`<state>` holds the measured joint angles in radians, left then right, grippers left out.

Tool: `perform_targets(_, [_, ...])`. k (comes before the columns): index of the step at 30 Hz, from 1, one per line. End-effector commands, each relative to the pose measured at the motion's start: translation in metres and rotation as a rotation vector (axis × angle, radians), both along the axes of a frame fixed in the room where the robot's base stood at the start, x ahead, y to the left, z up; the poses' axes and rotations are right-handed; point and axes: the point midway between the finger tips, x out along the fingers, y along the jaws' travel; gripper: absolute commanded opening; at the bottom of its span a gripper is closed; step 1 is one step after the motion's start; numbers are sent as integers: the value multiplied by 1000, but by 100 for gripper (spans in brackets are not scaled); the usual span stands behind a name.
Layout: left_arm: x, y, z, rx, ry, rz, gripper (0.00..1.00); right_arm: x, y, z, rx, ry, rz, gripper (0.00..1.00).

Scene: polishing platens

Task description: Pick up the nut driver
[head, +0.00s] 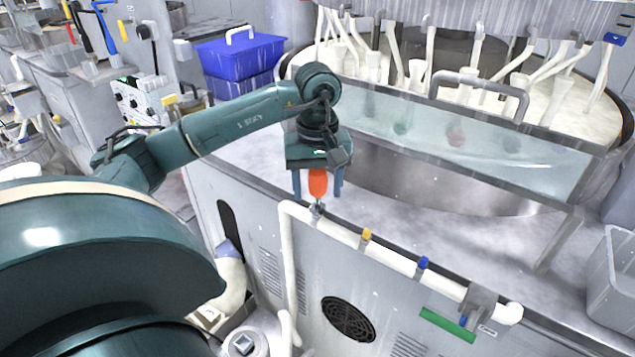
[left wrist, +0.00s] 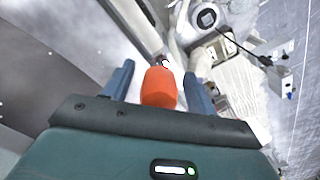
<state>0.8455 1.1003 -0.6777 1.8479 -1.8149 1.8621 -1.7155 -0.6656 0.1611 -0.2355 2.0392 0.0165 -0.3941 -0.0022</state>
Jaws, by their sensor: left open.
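The nut driver has an orange handle (head: 318,183). It stands roughly upright at the white pipe along the machine's front edge, with a short grey part below the handle. My left gripper (head: 317,193) is above it, pointing down, with its two blue fingers open on either side of the handle. In the left wrist view the orange handle (left wrist: 159,87) sits between the open fingers (left wrist: 160,80), with a visible gap on each side. The tool's lower end is mostly hidden there. My right gripper is not in view.
The white pipe (head: 385,257) carries a yellow fitting (head: 367,234) and a blue one (head: 423,262). A clear splash guard (head: 470,140) stands behind, around the polishing platen. A blue bin (head: 240,55) is at the back, and a grey tub (head: 612,285) at the right.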

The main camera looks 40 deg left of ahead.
Motion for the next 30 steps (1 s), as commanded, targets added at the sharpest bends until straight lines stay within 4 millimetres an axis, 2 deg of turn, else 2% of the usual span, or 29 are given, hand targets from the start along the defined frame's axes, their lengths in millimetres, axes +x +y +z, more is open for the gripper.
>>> perform_targets(3, [0, 0, -8, 0, 0, 0, 57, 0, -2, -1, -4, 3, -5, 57])
perform_targets(10, [0, 0, -9, -1, -1, -1, 56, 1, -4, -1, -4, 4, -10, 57])
perform_targets(30, [0, 0, -8, -1, -1, -1, 3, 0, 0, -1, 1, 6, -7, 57])
